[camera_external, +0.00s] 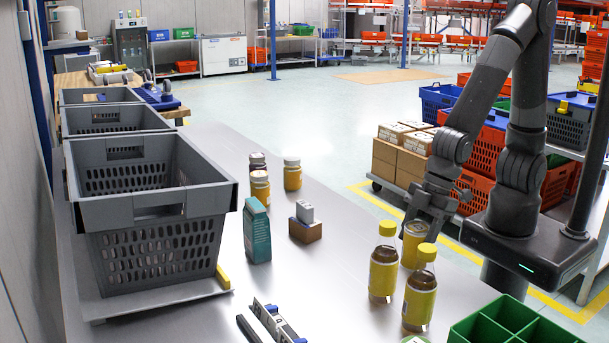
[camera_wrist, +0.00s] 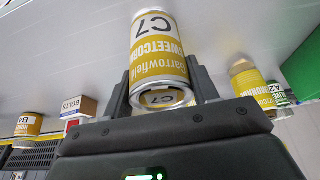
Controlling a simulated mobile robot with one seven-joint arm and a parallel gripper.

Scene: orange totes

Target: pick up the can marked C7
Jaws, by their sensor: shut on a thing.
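The can marked C7 (camera_wrist: 158,50) has a yellow and white sweetcorn label and fills the upper middle of the wrist view. My gripper (camera_wrist: 162,92) has one finger on each side of it and is shut on it. In the external view the yellow can (camera_external: 413,246) is behind two yellow-capped bottles, partly hidden by them. My gripper (camera_external: 430,208) reaches down to its top from the robot's side. I cannot tell whether its base touches the table.
Two yellow-capped bottles (camera_external: 383,272) (camera_external: 420,300) stand close in front of the can. A green divided crate (camera_external: 480,328) is at the lower right. A teal carton (camera_external: 256,232), small boxes (camera_external: 305,231) and jars (camera_external: 292,176) stand farther left. Grey totes (camera_external: 190,205) line the left side.

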